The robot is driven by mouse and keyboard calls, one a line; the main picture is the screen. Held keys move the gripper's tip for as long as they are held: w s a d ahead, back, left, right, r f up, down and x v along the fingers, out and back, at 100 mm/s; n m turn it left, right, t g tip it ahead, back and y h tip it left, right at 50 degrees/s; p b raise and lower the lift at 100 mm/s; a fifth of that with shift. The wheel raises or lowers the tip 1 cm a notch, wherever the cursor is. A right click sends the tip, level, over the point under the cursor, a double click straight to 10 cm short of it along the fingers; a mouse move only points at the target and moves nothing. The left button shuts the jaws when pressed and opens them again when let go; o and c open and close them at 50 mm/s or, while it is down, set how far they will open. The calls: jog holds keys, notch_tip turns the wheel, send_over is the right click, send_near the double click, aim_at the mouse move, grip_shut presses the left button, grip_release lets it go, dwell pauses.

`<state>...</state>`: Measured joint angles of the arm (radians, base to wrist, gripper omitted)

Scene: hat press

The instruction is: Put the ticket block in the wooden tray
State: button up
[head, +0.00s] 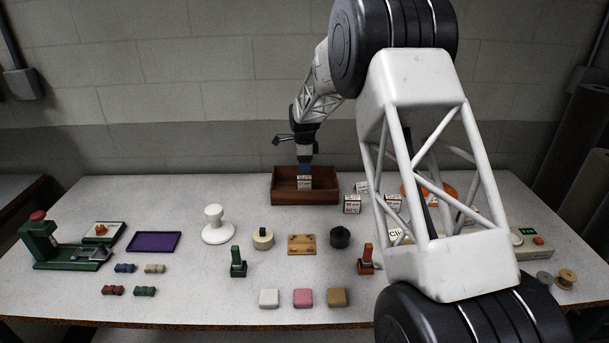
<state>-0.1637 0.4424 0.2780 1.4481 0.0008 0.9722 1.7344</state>
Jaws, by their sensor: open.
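The wooden tray (284,197) is a reddish-brown open box at the back middle of the table. A small white block with dark print (304,183), which looks like a ticket block, shows within the tray's outline, just above the front wall. Its lower edge meets that wall, so I cannot tell if it rests on the tray floor. My gripper (304,168) points down over the tray, right at the top of this block. It is open; its fingers are small and partly merge with the block's bluish top.
Similar printed white blocks (352,204) stand right of the tray. My arm hides much of the right side. In front are a white knobbed press (215,226), a tape roll (263,238), a wooden plate (301,244) and a dark round piece (340,238). A purple tray (154,242) lies left.

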aim_at(305, 178)
jog(key=shift+r, duration=2.3)
jog(key=s+d+r+n, duration=0.35)
jog(key=s+r, duration=0.25)
jog(key=s, duration=0.4)
jog(key=s+d+r+n+t, duration=0.1)
jog(key=s+d+r+n, duration=0.4)
jog(key=s, duration=0.6)
jog(key=s+d+r+n, duration=0.1)
jog(key=s+d+r, duration=0.1)
jog(key=s+r, duration=0.65)
jog(key=s+d+f+n, duration=0.1)
jog(key=s+f+n, duration=0.1)
jog(key=s, duration=0.9)
jog(key=s+d+f+n+t, duration=0.1)
jog(key=s+d+f+n, duration=0.1)
jog(key=s, duration=1)
jog(key=s+d+f+n, duration=0.2)
jog(key=s+n, duration=0.2)
jog(key=s, duration=0.7)
jog(key=shift+s+d+f+t, duration=0.2)
jog(key=shift+s+f+t, duration=0.05)
jog(key=shift+t, duration=0.05)
